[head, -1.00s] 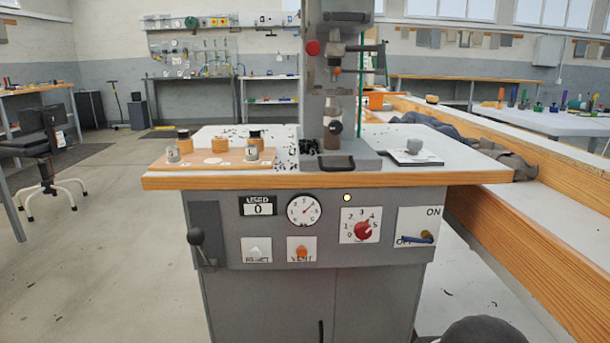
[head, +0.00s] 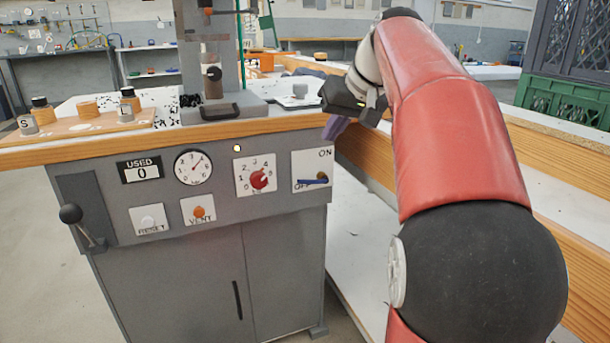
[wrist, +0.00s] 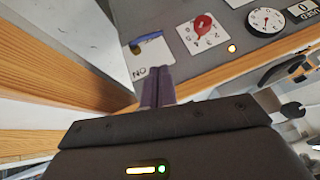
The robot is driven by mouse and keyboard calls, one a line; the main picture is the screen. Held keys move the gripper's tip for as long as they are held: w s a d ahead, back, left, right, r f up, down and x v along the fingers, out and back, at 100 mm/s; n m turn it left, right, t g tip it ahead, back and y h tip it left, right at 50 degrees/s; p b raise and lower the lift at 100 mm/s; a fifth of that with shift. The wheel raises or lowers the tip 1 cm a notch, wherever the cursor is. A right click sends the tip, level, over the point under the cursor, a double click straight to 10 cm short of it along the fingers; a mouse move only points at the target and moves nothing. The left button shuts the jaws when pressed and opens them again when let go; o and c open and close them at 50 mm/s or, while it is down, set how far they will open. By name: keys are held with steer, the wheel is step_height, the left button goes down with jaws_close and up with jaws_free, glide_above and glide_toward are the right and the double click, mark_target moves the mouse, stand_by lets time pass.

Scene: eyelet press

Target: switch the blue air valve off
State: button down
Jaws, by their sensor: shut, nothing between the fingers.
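The blue air valve lever (head: 312,181) sits on a white plate (head: 304,160) at the right end of the press's front panel. It lies nearly level, pointing left from its brass pivot across the OFF label and partly covering it; ON is printed at the plate's upper right. In the wrist view the blue lever (wrist: 148,38) and the plate (wrist: 150,57) appear upside down. My gripper (head: 332,132) is shut and empty, above and slightly right of the plate and apart from the lever. Its closed fingers (wrist: 158,72) show just beyond the plate's ON edge.
Left of the valve are a red dial (head: 260,179), a gauge (head: 193,167), VENT (head: 199,213) and RESET (head: 149,218) buttons, and a black-knobbed lever (head: 71,214). The wooden tabletop edge (head: 230,128) overhangs above. A wooden-edged bench (head: 450,185) runs along the right.

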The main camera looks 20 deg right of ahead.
steer(key=w+d, duration=0.1)
steer(key=w, duration=0.1)
steer(key=b, duration=0.3)
glide_above(314, 182)
step_height(314, 182, down, 7)
steer(key=f, duration=0.1)
steer(key=f+b, duration=0.1)
steer(key=f, duration=0.1)
steer(key=shift+s+a+f, duration=0.15)
steer(key=shift+s+a, duration=0.05)
steer(key=shift+a, duration=0.15)
steer(key=shift+s+a+f, duration=0.1)
steer(key=shift+f, duration=0.25)
